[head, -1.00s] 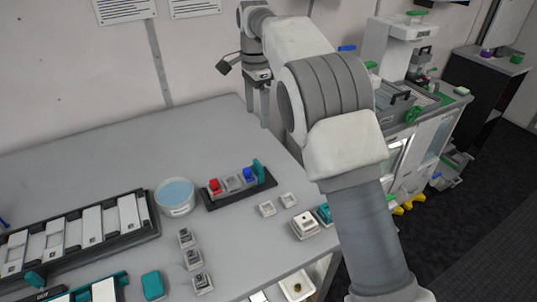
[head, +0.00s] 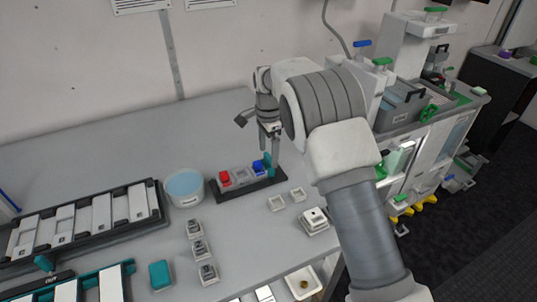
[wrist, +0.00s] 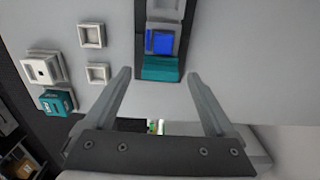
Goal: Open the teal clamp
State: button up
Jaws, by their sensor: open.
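The teal clamp (head: 268,164) is an upright piece at the right end of a small black holder (head: 252,188) on the grey table. It appears closed against the blue block (head: 259,168), though its exact state is hard to tell. In the wrist view the teal clamp (wrist: 162,68) lies between my fingertips in the picture, just below the blue block (wrist: 160,41). My gripper (head: 271,142) is open and empty, pointing down above the clamp's end of the holder. In the wrist view both fingers of my gripper (wrist: 160,76) are spread apart, with no contact visible.
A red block (head: 224,178) sits at the holder's left end. A round tub (head: 185,188) stands left of it. Small white trays (head: 277,203) and a white box (head: 314,220) are to the right. A rack of white panels (head: 85,222) fills the left.

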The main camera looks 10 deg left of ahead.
jog(key=shift+f, duration=0.65)
grip_shut()
